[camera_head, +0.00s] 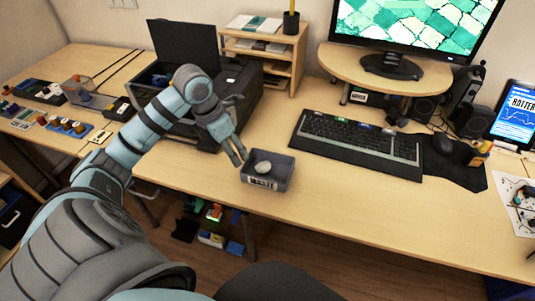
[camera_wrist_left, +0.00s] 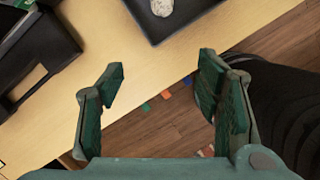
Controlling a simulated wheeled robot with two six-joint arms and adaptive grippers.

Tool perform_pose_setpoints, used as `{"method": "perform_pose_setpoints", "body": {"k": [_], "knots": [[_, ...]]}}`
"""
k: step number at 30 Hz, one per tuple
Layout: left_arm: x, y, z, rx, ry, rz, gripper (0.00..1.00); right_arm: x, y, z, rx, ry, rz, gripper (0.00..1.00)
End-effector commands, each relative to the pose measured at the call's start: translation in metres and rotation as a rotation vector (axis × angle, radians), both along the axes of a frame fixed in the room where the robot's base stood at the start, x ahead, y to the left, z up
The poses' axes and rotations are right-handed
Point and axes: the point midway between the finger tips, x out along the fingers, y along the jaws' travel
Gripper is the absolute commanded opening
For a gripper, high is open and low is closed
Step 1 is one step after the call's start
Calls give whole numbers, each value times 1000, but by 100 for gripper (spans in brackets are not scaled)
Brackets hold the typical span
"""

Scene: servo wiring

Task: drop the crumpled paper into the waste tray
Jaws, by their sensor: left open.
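The crumpled paper (camera_head: 263,167) is a pale ball lying inside the grey waste tray (camera_head: 266,184) on the desk. The tray has a label on its front wall. My left gripper (camera_head: 240,160) is beside the tray, at its left edge in the head view. In the left wrist view my left gripper (camera_wrist_left: 160,90) has its fingers wide apart with nothing between them. That view also shows the crumpled paper (camera_wrist_left: 162,7) and the tray (camera_wrist_left: 152,32) at the top, beyond the fingertips. My right gripper is not in view.
A black printer (camera_head: 190,100) stands behind my left arm. A keyboard (camera_head: 355,140) lies right of the tray, with a mouse (camera_head: 443,144) beyond it. A wooden shelf (camera_head: 268,58) and a monitor stand (camera_head: 432,77) are at the back. The desk front right of the tray is clear.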

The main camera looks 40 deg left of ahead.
Motion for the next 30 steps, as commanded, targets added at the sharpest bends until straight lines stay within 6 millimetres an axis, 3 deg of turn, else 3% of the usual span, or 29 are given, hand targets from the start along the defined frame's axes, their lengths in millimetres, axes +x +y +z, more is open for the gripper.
{"method": "perform_pose_setpoints", "body": {"k": [3,7,24,26,28,29,30], "knots": [[-19,9,-1,10,1,3,59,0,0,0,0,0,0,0],[-29,9,0,3,1,0,59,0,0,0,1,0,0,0],[-30,6,0,-9,-3,-2,59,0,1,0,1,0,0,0],[-29,-3,-2,-42,-15,-11,59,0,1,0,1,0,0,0],[-23,-31,-6,-147,-55,-35,59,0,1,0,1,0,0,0],[-19,-50,-7,-218,-82,-46,59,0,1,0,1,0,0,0],[-15,-82,-5,-343,-128,-60,59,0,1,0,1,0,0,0]]}}
